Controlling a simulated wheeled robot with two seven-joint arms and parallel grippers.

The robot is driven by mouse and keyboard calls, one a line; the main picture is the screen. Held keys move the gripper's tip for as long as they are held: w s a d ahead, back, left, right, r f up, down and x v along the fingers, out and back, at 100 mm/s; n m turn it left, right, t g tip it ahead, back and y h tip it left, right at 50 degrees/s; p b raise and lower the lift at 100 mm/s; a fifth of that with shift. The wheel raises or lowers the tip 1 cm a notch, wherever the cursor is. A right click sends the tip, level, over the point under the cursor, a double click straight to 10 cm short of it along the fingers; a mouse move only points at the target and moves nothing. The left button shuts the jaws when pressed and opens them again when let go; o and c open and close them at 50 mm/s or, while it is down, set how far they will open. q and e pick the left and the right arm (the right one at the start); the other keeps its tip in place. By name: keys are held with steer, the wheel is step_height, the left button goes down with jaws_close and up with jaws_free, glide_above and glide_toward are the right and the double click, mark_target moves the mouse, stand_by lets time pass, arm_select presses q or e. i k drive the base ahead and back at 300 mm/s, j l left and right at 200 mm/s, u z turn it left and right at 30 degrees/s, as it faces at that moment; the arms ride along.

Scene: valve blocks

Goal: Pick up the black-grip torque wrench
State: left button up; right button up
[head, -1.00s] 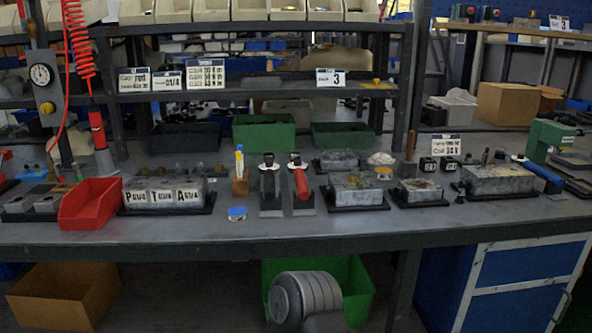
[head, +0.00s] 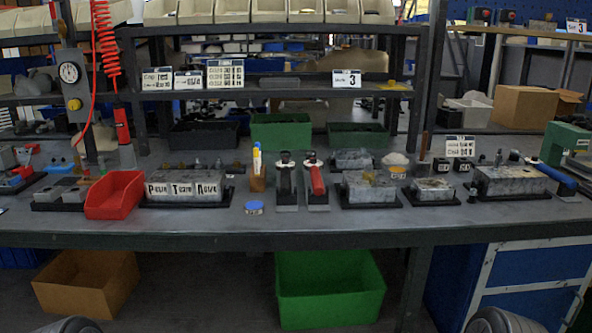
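The black-grip torque wrench (head: 285,180) stands in a holder near the middle of the workbench, its dark grip facing me. A similar wrench with a red grip (head: 317,180) stands close beside it on the right. Neither gripper shows in the head view. Only grey rounded parts of my own arms show at the bottom left and bottom right edges, well below the bench top.
The bench front (head: 230,234) has a clear strip. A blue-capped round tin (head: 254,208) and a wooden holder with pens (head: 257,180) are left of the wrenches. Metal valve blocks (head: 368,187) stand to the right. A red bin (head: 115,195) is at left.

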mark_target(286, 184)
steer(key=i+l, duration=0.1)
steer(key=l, duration=0.35)
steer(key=i+l, duration=0.1)
steer(key=l, duration=0.35)
steer(key=i+l, duration=0.1)
steer(key=l, duration=0.35)
steer(key=u, duration=1.85)
